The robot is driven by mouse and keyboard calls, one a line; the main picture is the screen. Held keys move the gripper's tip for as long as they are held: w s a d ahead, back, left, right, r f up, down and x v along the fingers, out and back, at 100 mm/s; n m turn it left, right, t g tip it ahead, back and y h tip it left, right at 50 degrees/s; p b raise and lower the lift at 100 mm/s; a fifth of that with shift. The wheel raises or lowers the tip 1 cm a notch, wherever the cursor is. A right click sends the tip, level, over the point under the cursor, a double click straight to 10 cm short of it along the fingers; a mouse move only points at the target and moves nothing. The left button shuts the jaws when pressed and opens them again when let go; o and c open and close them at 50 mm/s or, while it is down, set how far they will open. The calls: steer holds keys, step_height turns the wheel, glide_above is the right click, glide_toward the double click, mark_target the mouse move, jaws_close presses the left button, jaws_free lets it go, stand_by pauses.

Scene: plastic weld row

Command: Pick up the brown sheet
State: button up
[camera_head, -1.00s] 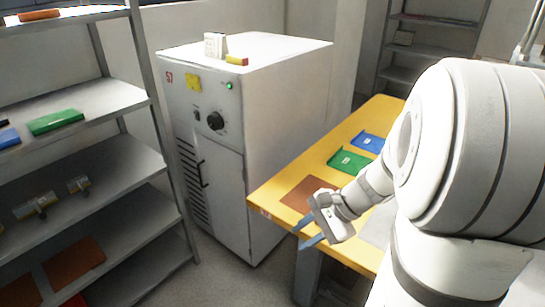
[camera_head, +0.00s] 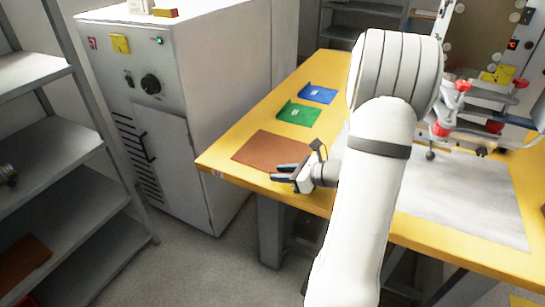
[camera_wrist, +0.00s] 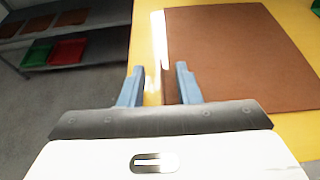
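The brown sheet (camera_head: 272,150) lies flat on the near left part of the yellow table. It also fills much of the upper right of the wrist view (camera_wrist: 240,50). My gripper (camera_head: 282,172) is at the sheet's near right edge, pointing left in the head view. In the wrist view my gripper (camera_wrist: 157,85) has its two blue-grey fingers spread apart, with nothing between them that I can see held. One finger overlaps the sheet's edge in that view and the other is beyond it. I cannot tell whether a finger touches the sheet.
A green tray (camera_head: 298,113) and a blue tray (camera_head: 317,94) lie behind the sheet on the yellow table (camera_head: 236,139). A white cabinet (camera_head: 190,120) stands to the left. A grey sheet (camera_head: 460,195) and a red-clamped fixture (camera_head: 462,88) are to the right.

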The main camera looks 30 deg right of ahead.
steer(key=shift+w+a+f, duration=0.3)
steer(key=shift+w+a, duration=0.1)
steer(key=shift+w, duration=0.15)
steer(key=shift+c, duration=0.3)
jaws_close()
